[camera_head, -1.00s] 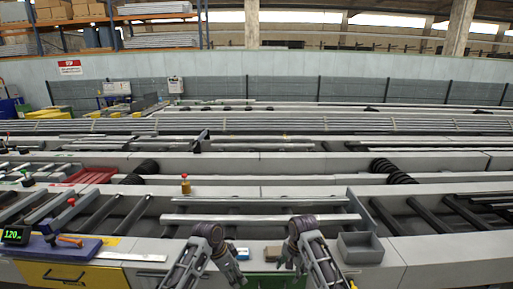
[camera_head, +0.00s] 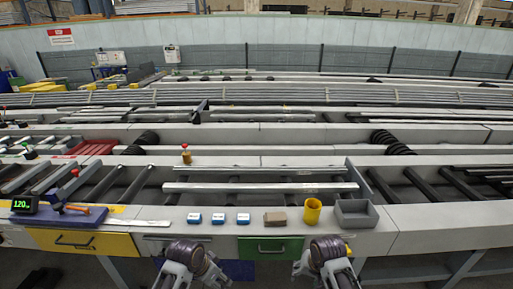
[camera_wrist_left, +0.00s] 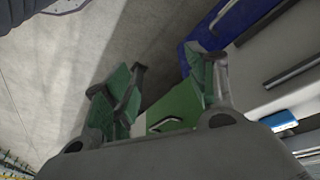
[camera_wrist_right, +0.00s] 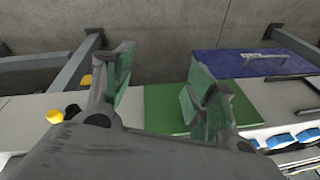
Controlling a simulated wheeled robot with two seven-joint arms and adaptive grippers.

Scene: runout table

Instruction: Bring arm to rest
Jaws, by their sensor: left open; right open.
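My left arm (camera_head: 190,262) and my right arm (camera_head: 325,258) show at the bottom of the head view, in front of the runout table (camera_head: 420,235). Both are bent down, apart from each other, and their fingertips are hard to make out there. In the left wrist view my left gripper (camera_wrist_left: 168,88) is open and empty, with the floor and a green drawer front (camera_wrist_left: 183,103) beyond its green-padded fingers. In the right wrist view my right gripper (camera_wrist_right: 160,82) is open and empty, with the floor and green drawer front behind it.
On the table's front ledge stand three small blue-and-white boxes (camera_head: 218,218), a brown block (camera_head: 275,218), a yellow cup (camera_head: 313,211) and a grey bin (camera_head: 356,213). Below are a green drawer (camera_head: 270,248) and a yellow drawer (camera_head: 75,242). Floor lies before the table.

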